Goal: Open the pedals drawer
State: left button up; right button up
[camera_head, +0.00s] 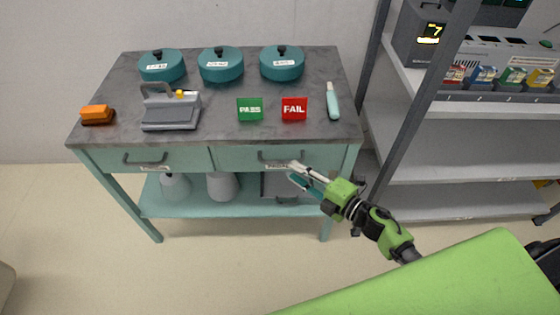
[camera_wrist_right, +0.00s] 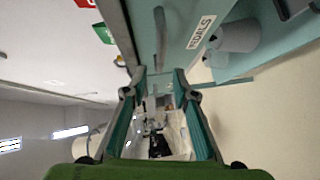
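The pedals drawer (camera_head: 235,156) is the right one of two drawers in the teal cart; its front looks flush, so it stands closed. Its dark bar handle (camera_head: 267,156) is partly behind my gripper's tips. In the right wrist view the PEDALS label (camera_wrist_right: 201,32) reads clearly, and the grey handle (camera_wrist_right: 158,28) lies just beyond the fingertips. My right gripper (camera_head: 293,171) is open, with its two teal fingers (camera_wrist_right: 160,72) apart and nothing between them. It is close in front of the handle; contact cannot be told. My left gripper is not in view.
The left drawer (camera_head: 185,158) is closed. The cart top (camera_head: 220,128) bears lidded teal pots, a grey device, PASS and FAIL signs and an orange block. Grey containers (camera_head: 222,186) stand on its lower shelf. A metal rack (camera_head: 460,145) stands close on the right. Floor in front is clear.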

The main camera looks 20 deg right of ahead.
aim_at(280, 161)
jog(key=x, duration=0.7)
jog(key=shift+w, duration=0.2)
grip_shut()
